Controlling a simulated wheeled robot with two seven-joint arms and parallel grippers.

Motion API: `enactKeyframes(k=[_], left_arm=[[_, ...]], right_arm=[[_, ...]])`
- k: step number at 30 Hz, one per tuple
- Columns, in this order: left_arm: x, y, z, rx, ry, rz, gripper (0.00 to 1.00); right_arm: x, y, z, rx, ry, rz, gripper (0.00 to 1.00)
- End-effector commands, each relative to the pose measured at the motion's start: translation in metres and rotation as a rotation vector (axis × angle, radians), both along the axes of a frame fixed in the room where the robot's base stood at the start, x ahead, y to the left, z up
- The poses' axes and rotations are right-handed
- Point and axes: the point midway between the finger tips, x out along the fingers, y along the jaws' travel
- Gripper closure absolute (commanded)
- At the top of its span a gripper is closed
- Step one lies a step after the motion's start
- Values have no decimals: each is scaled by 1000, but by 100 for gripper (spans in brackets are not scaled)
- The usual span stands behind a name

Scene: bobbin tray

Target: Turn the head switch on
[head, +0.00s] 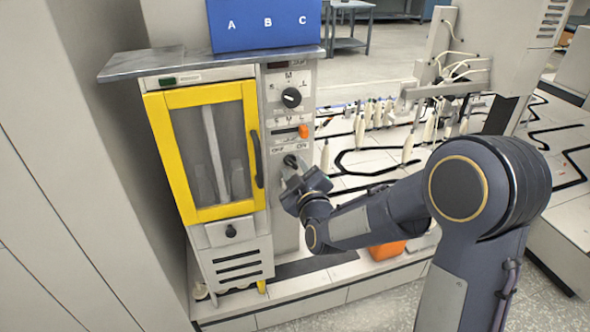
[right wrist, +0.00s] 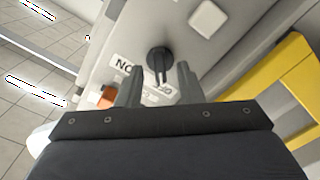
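The head switch is a black rotary knob (head: 290,160) on the grey control panel, below the orange slider, with OFF and ON labels above it. In the right wrist view the same knob (right wrist: 158,60) shows upside down, its grip bar roughly vertical in the picture, with the ON label to its left. My right gripper (head: 297,185) is at the panel, just below the knob in the head view. In the right wrist view its two fingers (right wrist: 158,82) are apart, one on each side of the knob's line. I cannot tell whether they touch it. My left gripper is out of view.
Above are an orange slider (head: 304,131) and another black knob (head: 291,97). A yellow-framed door (head: 205,150) with a dark handle stands left of the panel. A blue box (head: 265,25) sits on the cabinet top. Bobbins on a white bed (head: 370,170) lie to the right.

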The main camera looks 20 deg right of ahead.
Motion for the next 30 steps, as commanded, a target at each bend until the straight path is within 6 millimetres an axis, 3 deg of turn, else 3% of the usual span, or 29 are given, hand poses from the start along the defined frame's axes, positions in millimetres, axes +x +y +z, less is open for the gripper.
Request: enactKeyframes(k=[9, 17, 30], left_arm=[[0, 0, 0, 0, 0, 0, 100], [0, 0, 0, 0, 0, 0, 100], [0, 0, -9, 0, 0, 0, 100]], right_arm=[[4, 0, 0, 1, 1, 1, 66], [4, 0, 0, 1, 1, 1, 99], [4, 0, -2, 57, 1, 0, 100]])
